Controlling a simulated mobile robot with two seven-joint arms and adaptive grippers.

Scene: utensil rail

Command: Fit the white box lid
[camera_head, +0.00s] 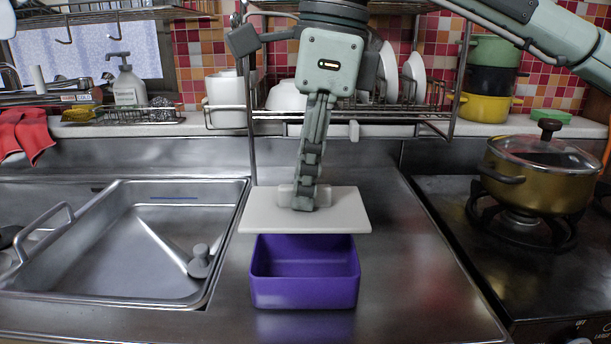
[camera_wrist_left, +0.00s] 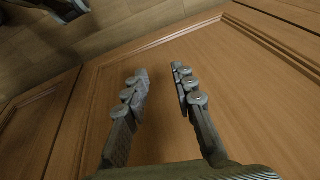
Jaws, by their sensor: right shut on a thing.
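The white box lid (camera_head: 342,212) is a flat plate with a raised grip in its middle. My right gripper (camera_head: 304,200) comes down from above and is shut on that grip, holding the lid roughly level. The purple open box (camera_head: 305,292) stands on the steel counter, and its inside shows empty where visible. The lid is above and behind the box's far rim in the head view and looks apart from it. My left gripper (camera_wrist_left: 160,75) is open and empty in the left wrist view, in front of wooden panelling; it is not in the head view.
A sink (camera_head: 165,245) lies to the left of the box. A stove with a lidded golden pot (camera_head: 540,175) stands to the right. A dish rack (camera_head: 400,112) with white dishes is behind the arm. Bare counter (camera_head: 410,290) lies right of the box.

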